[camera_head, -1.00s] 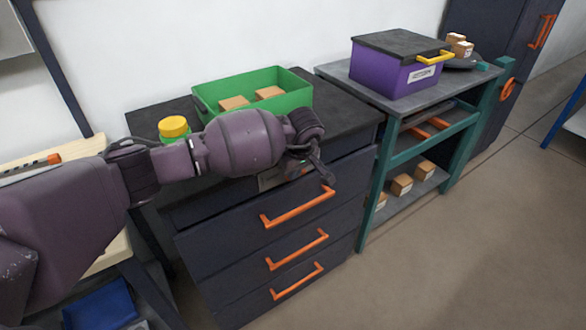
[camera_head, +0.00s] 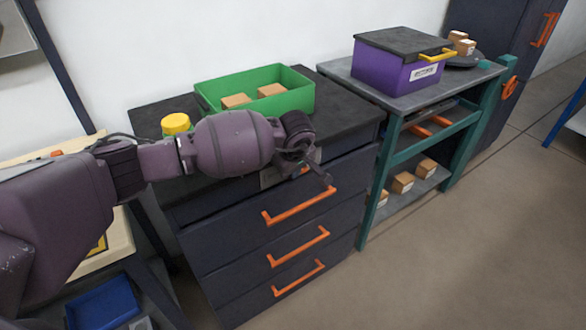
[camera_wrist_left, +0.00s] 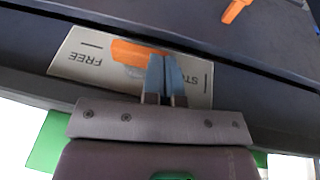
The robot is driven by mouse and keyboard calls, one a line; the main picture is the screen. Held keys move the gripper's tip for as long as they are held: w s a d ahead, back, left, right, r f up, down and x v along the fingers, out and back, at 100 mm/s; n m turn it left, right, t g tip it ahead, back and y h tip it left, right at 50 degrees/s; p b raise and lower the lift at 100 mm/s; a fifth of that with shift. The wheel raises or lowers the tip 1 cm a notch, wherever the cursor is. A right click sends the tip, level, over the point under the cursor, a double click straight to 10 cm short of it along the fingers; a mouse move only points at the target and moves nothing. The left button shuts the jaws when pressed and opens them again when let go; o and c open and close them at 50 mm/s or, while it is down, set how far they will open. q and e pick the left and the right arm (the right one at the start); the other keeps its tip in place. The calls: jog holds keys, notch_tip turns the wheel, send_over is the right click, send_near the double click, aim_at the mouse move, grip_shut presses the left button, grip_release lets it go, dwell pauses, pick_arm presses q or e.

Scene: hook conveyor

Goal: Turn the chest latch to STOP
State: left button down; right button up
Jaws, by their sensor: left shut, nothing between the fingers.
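The chest latch (camera_wrist_left: 135,52) is an orange bar on a light plate (camera_wrist_left: 88,66) marked FREE at the left and STOP at the right in the left wrist view. It lies mostly towards the FREE side, and the fingers partly hide its right end. My left gripper (camera_wrist_left: 167,78) is shut and empty, with its fingertips at that right end; I cannot tell whether they touch. The right gripper is not in view.
On the chest stand a green bin (camera_head: 285,104) with brown boxes and a yellow-lidded jar (camera_head: 176,124). Orange drawer handles (camera_head: 300,206) stick out below my gripper. A bench (camera_head: 385,92) with a purple box (camera_head: 398,68) stands to the right. The floor in front is clear.

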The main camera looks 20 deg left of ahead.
pick_arm(q)
jog(key=shift+s+a+f, duration=0.2)
jog(key=shift+f, duration=0.1)
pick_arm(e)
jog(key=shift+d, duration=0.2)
pick_arm(q)
jog(key=shift+s+a+f, duration=0.1)
jog(key=shift+s+f, duration=0.05)
jog(key=shift+f, duration=0.15)
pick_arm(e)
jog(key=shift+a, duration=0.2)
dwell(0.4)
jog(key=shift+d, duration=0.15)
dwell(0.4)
